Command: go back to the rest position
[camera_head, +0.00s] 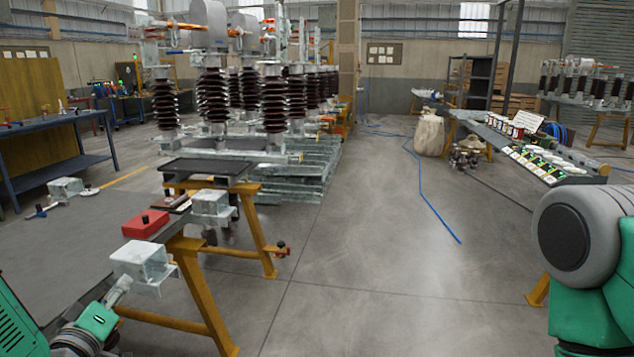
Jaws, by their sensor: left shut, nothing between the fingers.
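My left gripper (120,287) comes in from the bottom left corner and is shut, with nothing between its fingers. Its tip lies in front of a galvanized metal bracket (147,262) at the near corner of the left workbench; I cannot tell whether they touch. My right arm shows only as a large grey and green joint at the right edge, and its gripper is out of view.
The dark bench top (75,240) on yellow trestles holds a red box (145,224) and more metal brackets. Brown insulator columns (212,95) stand behind. A right table (535,150) holds small parts. The middle floor is open, with a blue cable (432,205).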

